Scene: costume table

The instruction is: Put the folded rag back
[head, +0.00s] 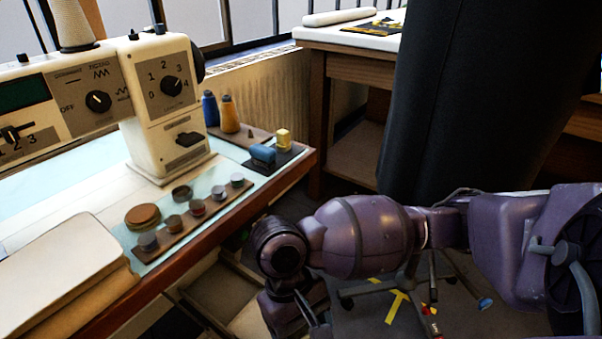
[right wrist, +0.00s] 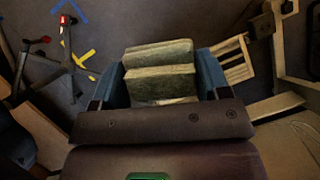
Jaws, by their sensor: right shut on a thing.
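The folded rag (right wrist: 160,82) is a grey-green stack of folded layers in the right wrist view. My right gripper (right wrist: 159,68) is shut on it, with a blue finger on either side. The rag appears to be held in the air above the floor. In the head view my right arm comes in from the right and bends down beside the table's front edge. The fingertips and the rag cannot be made out there. My left gripper is not in view.
The sewing table (head: 262,199) carries a sewing machine (head: 165,135), a wooden strip of small pots (head: 196,220), thread spools (head: 229,114) and a dark mat (head: 271,165) with blue and yellow items. An open drawer or shelf (head: 222,294) shows below. A black column (head: 450,110) stands at right.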

